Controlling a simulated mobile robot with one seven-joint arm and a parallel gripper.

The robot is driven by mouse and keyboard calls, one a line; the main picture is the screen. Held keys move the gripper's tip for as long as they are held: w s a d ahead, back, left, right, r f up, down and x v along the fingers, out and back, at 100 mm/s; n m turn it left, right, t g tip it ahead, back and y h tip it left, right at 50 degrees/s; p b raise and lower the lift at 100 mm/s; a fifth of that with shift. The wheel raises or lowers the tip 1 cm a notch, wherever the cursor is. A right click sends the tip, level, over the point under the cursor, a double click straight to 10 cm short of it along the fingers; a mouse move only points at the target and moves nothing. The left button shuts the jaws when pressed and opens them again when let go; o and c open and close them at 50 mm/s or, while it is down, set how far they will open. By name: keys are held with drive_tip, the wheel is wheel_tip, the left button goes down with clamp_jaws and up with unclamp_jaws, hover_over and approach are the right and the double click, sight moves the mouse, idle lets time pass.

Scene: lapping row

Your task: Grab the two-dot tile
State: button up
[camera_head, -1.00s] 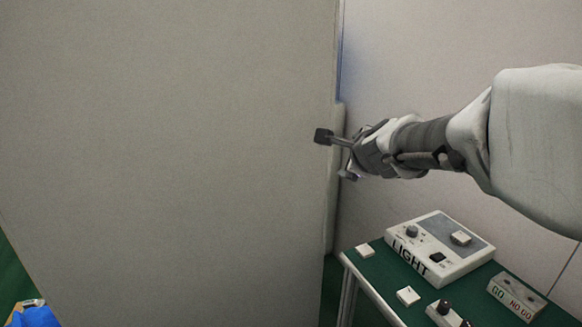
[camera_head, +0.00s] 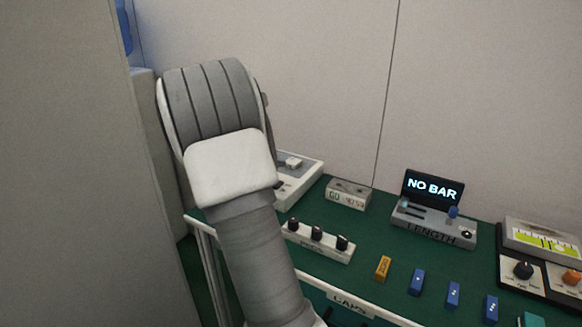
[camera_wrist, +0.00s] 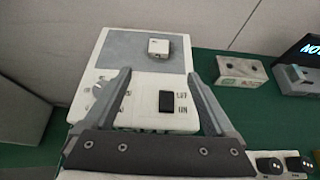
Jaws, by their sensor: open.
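A small white tile (camera_wrist: 158,47) lies on the grey panel of the white LIGHT box (camera_wrist: 137,88) in the wrist view. It has a dark mark on it, but I cannot tell how many dots. The tile also shows in the head view (camera_head: 293,161), with much of the box hidden behind my arm. My gripper (camera_wrist: 158,87) is open and empty, its fingers spread over the near part of the box around the black switch. The tile is beyond the fingertips. In the head view my gripper is hidden behind my arm.
A GO/NO GO block (camera_head: 348,194), a LENGTH gauge reading NO BAR (camera_head: 435,222) and a strip with black knobs (camera_head: 317,240) stand on the green table. A yellow block (camera_head: 383,268) and several dotted blue blocks (camera_head: 453,295) lie in front. A grey partition stands left.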

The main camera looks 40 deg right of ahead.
sight(293, 161)
drive_tip(key=b+x, duration=0.2)
drive_tip(key=x, duration=1.2)
drive_tip(key=shift+b, duration=0.4)
drive_tip(key=shift+a+r, duration=0.1)
clamp_jaws()
drive_tip(key=shift+r, duration=0.1)
